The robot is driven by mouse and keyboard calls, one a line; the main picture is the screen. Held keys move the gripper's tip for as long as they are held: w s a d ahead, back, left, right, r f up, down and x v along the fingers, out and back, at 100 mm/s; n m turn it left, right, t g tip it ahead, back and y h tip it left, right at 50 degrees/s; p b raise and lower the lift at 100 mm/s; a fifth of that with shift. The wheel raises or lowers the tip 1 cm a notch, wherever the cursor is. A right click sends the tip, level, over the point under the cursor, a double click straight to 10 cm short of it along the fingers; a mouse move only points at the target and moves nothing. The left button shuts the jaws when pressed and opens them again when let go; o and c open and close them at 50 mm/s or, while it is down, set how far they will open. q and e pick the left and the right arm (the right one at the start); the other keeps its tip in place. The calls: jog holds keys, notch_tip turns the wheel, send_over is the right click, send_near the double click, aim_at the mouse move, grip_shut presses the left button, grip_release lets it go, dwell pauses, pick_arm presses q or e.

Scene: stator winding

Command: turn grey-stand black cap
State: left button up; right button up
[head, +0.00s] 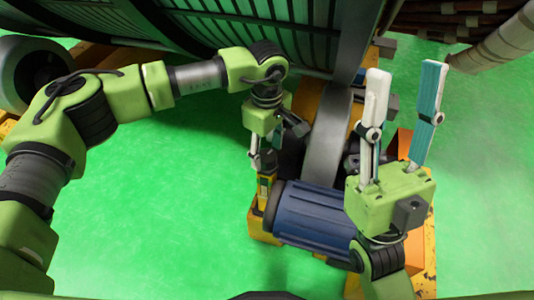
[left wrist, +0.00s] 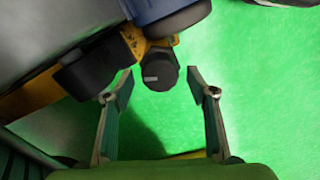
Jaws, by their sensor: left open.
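The black cap (left wrist: 160,72) is round with a pale mark on its face. In the left wrist view it sits at the yellow frame's edge, between my left gripper's two fingertips, with a gap on each side. My left gripper (head: 267,160) is open and reaches down beside the blue motor; it also shows in the left wrist view (left wrist: 160,80). In the head view I cannot make out the cap behind the gripper. I cannot clearly tell which part is the grey stand. My right gripper (head: 405,75) is open and empty, its fingers spread above the right side.
The blue ribbed motor (head: 312,215) lies just right of my left gripper. A grey curved band (head: 328,140) rises behind it. A large dark green ribbed structure (head: 255,35) stands at the back. The green floor (head: 160,210) is clear on the left.

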aim_at(267, 156)
pick_arm(q)
notch_tip(267, 156, up, 10)
dwell(0.3)
jog(key=shift+s, duration=0.1)
dwell(0.4)
